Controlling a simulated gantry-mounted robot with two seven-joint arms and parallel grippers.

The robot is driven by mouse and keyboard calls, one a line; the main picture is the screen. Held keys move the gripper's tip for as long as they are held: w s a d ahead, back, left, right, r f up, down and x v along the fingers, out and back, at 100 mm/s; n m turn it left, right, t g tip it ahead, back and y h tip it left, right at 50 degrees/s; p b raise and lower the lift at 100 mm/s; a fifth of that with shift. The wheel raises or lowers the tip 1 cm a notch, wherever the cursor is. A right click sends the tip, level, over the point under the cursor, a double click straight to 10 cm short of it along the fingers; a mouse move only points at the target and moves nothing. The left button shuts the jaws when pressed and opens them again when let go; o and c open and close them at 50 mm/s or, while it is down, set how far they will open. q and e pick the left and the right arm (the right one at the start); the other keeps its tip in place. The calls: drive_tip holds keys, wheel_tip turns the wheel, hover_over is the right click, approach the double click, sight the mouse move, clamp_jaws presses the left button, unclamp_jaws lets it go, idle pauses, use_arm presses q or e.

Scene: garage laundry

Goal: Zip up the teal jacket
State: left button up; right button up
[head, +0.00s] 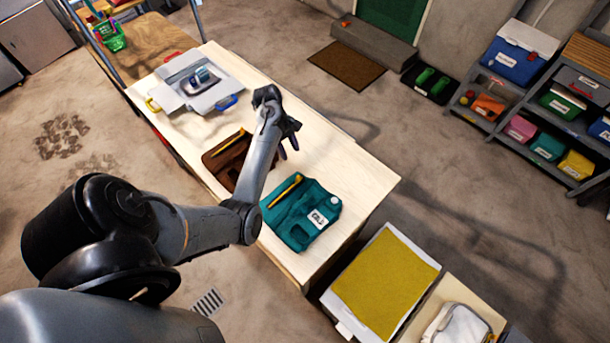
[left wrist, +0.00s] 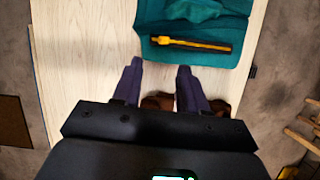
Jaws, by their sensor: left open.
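The teal jacket (head: 290,229) lies flat on the pale table, with a yellow-and-dark zipper piece (head: 286,190) near its upper left edge and a white label on it. In the left wrist view the jacket (left wrist: 195,22) is at the top, and the zipper piece (left wrist: 190,44) lies across it. My left gripper (head: 288,148) is open and empty above the table, between the brown item and the far edge, apart from the jacket. Its two purple fingers (left wrist: 160,66) point toward the jacket in the wrist view. My right gripper is not in view.
A brown item (head: 218,163) with a yellow strip lies beside the jacket, partly behind my arm. A grey tray-like item (head: 180,100) is at the table's far end. A yellow-topped box (head: 385,280) stands off the near end. Bare tabletop (head: 350,180) lies right of the jacket.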

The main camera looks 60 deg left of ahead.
sight(298, 176)
use_arm(q)
drive_tip(key=shift+n, duration=0.4)
drive_tip(key=x, duration=1.1)
drive_tip(key=shift+s+d+f, duration=0.15)
drive_tip(key=shift+s+d, duration=0.1)
drive_tip(key=shift+s, duration=0.05)
clamp_jaws()
